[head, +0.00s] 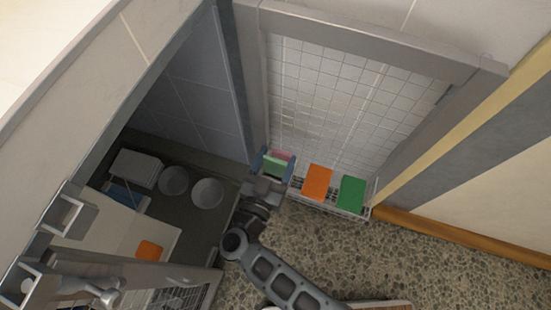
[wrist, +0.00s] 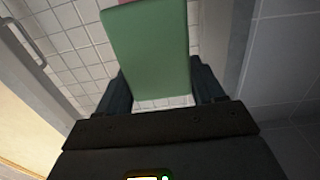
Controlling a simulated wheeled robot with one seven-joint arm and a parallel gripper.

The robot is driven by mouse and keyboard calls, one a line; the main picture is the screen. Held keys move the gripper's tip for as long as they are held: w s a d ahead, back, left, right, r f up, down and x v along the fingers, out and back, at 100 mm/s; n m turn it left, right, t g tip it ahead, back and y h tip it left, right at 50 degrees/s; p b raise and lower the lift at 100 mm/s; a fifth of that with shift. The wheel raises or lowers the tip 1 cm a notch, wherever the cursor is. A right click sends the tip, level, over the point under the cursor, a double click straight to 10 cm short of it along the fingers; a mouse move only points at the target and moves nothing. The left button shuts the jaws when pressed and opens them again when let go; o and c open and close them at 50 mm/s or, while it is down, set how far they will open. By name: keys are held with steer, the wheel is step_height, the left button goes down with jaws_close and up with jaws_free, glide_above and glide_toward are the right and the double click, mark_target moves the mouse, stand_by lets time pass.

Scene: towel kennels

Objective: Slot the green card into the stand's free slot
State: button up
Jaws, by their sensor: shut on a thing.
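My gripper (head: 274,166) is shut on a green card (head: 273,168), with one finger on each side of it. In the wrist view the green card (wrist: 152,50) rises between the fingers and fills the upper middle. A wire stand (head: 343,212) is fixed low along the white grid panel. It holds an orange card (head: 318,183) and a second, brighter green card (head: 351,192) to the right of my gripper. A pink item (head: 277,155) shows just behind the held card. The held card's lower edge and the stand's left part are hidden by my gripper.
A grey frame post (head: 253,80) stands left of the grid panel. A dark kennel opening on the left holds two round bowls (head: 207,193) and a white box (head: 136,167). Another orange piece (head: 150,250) lies lower left. Speckled floor (head: 400,265) is open at the lower right.

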mark_target(274, 173)
steer(key=shift+f+b, duration=2)
steer(key=shift+f, duration=0.7)
steer(key=o, duration=1.1)
steer(key=v, duration=0.7)
steer(key=shift+s+p, duration=0.35)
steer(key=shift+p, duration=0.1)
steer(key=shift+a, duration=0.1)
